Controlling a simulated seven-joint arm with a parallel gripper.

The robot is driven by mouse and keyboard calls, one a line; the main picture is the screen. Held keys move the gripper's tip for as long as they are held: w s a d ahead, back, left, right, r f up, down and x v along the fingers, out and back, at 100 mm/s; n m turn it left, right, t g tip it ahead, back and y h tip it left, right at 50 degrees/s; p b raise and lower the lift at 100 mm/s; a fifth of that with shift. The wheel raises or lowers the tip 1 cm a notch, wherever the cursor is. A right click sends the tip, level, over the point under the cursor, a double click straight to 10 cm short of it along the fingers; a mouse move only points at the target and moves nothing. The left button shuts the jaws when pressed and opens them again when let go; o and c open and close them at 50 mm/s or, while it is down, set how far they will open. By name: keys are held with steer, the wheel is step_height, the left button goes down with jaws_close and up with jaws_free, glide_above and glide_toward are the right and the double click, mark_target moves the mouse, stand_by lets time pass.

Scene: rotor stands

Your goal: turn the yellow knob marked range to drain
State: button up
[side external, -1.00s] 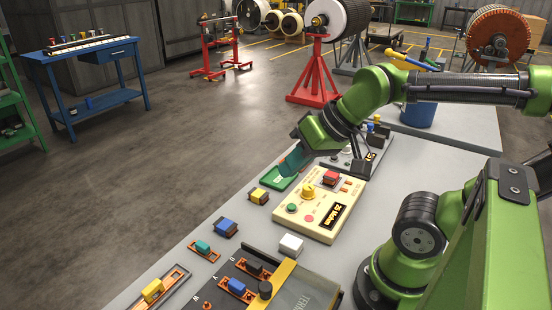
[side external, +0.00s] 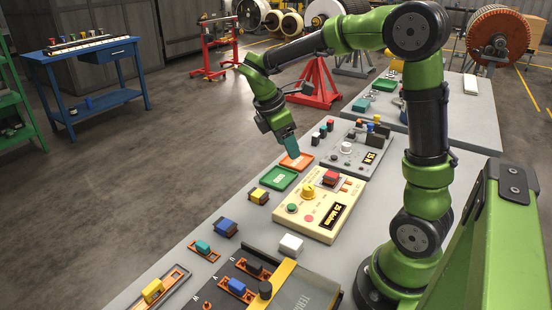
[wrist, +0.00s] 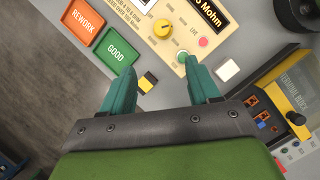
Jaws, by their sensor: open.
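The knob also shows in the wrist view (wrist: 163,28), at the top centre, beyond the fingertips. Small print is around it, but its pointer setting is too small to read. My gripper (side external: 293,152) points down by the orange tray, behind and left of the tester in the side view. In the wrist view my gripper (wrist: 160,67) has its teal fingers wide apart, with nothing held between them. It is apart from the knob.
A green "GOOD" tray (wrist: 115,53) and an orange "REWORK" tray (wrist: 85,22) lie beside the tester. A red block (side external: 330,177) stands on the tester's back. A yellow-and-black block (side external: 259,196) and a white block (side external: 291,243) are close by. A grey meter (side external: 352,150) stands behind.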

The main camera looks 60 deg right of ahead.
steer(key=n, duration=0.1)
glide_toward(308, 187)
steer(key=x, duration=0.9)
steer(key=shift+f, duration=0.1)
steer(key=shift+c, duration=0.2)
steer(key=c, duration=1)
